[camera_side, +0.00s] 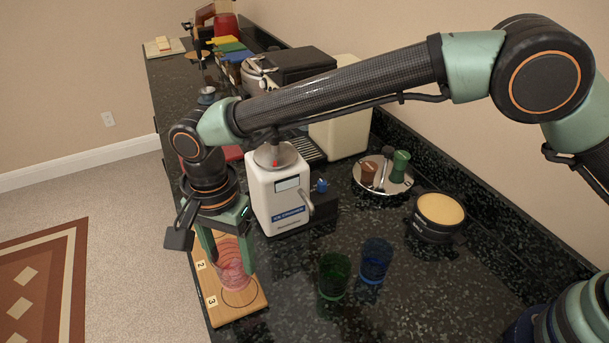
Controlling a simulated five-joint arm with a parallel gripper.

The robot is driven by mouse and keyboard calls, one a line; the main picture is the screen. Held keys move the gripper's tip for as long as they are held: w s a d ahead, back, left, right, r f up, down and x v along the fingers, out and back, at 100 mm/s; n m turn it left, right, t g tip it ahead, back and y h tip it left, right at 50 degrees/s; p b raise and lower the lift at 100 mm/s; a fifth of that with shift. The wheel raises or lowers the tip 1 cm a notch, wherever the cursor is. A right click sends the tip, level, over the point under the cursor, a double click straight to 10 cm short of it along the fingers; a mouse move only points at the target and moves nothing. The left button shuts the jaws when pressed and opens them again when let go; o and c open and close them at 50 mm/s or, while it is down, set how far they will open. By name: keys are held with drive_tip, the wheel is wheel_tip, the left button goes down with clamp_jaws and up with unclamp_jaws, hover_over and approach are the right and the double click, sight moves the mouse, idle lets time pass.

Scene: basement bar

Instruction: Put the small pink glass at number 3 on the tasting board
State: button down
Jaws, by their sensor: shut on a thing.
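The small pink glass (236,277) is see-through and stands about upright between the fingers of my gripper (230,262). My gripper points down and is shut on the glass. The wooden tasting board (254,307) lies along the left edge of the dark counter, with labels 2 and 3 on its left side. The glass is over the near part of the board, and its lower part overlaps the ring beside the 3 in this view. I cannot tell whether its base touches the board. My gripper and wrist hide the board's far part.
A green glass (333,276) and a blue glass (375,262) stand right of the board. A round tray (361,184) and a black-sided tub (438,216) are farther right. The near counter is clear.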

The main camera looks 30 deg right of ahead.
drive_tip(key=shift+f, duration=1.7)
drive_tip(key=shift+f, duration=0.1)
drive_tip(key=shift+c, duration=0.2)
unclamp_jaws()
